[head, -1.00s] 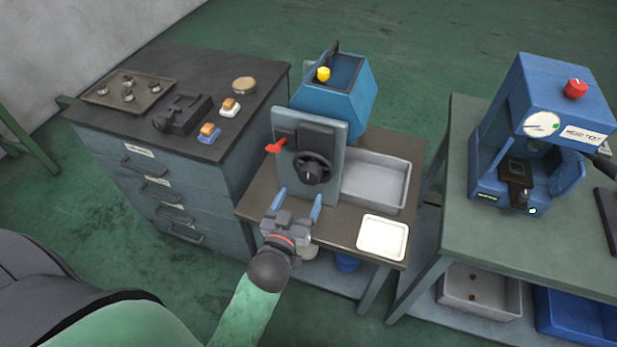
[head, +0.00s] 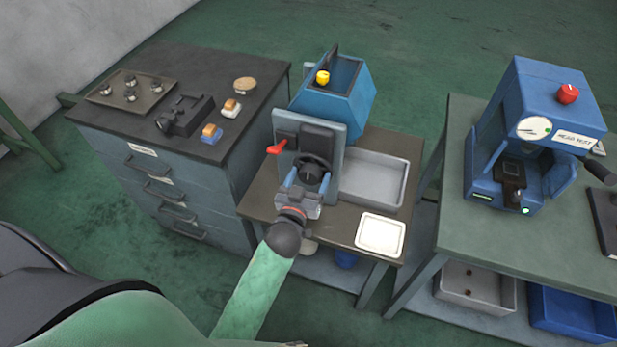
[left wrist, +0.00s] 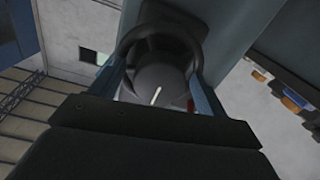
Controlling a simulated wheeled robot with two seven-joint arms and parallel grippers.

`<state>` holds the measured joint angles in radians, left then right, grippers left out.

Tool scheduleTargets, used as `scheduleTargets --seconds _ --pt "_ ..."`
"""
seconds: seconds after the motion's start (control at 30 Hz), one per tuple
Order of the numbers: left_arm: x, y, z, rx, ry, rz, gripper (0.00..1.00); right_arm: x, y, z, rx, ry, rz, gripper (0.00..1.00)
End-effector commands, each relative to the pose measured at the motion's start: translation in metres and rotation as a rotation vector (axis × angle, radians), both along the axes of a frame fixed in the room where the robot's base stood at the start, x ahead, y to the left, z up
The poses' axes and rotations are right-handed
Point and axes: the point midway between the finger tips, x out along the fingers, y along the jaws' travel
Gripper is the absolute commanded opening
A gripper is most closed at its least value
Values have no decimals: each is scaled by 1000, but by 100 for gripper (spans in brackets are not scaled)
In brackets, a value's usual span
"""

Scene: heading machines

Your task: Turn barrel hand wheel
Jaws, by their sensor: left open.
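The black barrel hand wheel (head: 312,173) is on the front plate of the blue machine (head: 335,100), on the middle table. My left gripper (head: 307,180) is right in front of the wheel, its two blue fingers open on either side of the wheel's lower part. In the left wrist view the wheel's rim (left wrist: 160,35) arches between the fingertips, and its dark hub (left wrist: 160,80) carries a white mark. The fingers hide parts of the rim's sides, and I cannot tell whether they touch it. My right gripper is not in view.
A red lever (head: 277,147) sticks out left of the wheel. A grey bin (head: 372,180) and a white tray (head: 381,234) are to the right on the table. A drawer cabinet (head: 170,165) stands left, a blue head tester (head: 545,130) on the right bench.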

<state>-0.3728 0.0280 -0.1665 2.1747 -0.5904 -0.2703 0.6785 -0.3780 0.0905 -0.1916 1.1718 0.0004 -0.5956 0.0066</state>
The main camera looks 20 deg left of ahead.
Motion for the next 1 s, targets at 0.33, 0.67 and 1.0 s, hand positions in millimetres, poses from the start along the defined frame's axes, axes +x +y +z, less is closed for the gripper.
scheduleTargets --seconds 0.33,0.67,1.0 --pt "0 0 0 0 0 0 31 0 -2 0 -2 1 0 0" --pt "0 0 0 51 -2 0 31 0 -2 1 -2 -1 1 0" --pt "0 1 1 290 -10 1 31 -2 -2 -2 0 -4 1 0"
